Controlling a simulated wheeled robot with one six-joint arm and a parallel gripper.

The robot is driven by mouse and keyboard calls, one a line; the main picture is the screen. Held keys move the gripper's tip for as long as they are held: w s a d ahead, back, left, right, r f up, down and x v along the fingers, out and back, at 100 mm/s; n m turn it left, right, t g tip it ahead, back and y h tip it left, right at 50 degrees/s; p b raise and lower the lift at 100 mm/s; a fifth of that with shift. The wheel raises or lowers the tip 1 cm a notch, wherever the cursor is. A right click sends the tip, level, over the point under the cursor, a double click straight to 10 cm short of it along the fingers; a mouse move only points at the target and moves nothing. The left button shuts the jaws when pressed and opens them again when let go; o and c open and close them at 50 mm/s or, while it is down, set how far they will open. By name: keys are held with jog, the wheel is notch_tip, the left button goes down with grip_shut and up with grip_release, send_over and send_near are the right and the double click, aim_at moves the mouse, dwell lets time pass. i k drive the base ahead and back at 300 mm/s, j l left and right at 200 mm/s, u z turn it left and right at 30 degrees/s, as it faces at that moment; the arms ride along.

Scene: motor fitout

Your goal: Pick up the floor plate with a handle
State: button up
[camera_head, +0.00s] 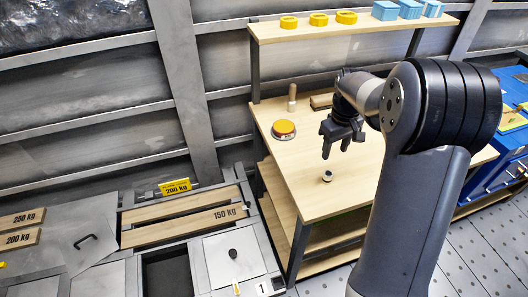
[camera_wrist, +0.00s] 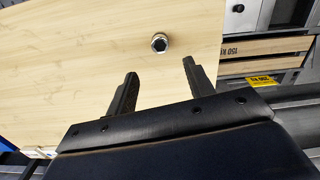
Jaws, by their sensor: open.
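A grey floor plate (camera_head: 65,215) with a dark bar handle (camera_head: 83,242) lies at the lower left in the head view, flat among other grey panels. A smaller pale grey plate (camera_head: 222,272) with a round black knob (camera_head: 232,253) lies to its right. My gripper (camera_head: 335,150) is open and empty above the wooden workbench, well to the right of both plates. In the wrist view its two fingers (camera_wrist: 162,78) are spread apart with nothing between them. The plate with the bar handle is not recognisable in the wrist view.
The workbench (camera_head: 355,185) holds a metal nut (camera_head: 327,176), also in the wrist view (camera_wrist: 160,43), and an orange-topped button (camera_head: 284,129). Wooden planks (camera_head: 185,228) and a yellow sign (camera_head: 175,187) stand between bench and handled plate. A dark opening (camera_head: 167,276) lies beside the knobbed plate.

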aim_at(94, 242)
jog(key=u, duration=2.25)
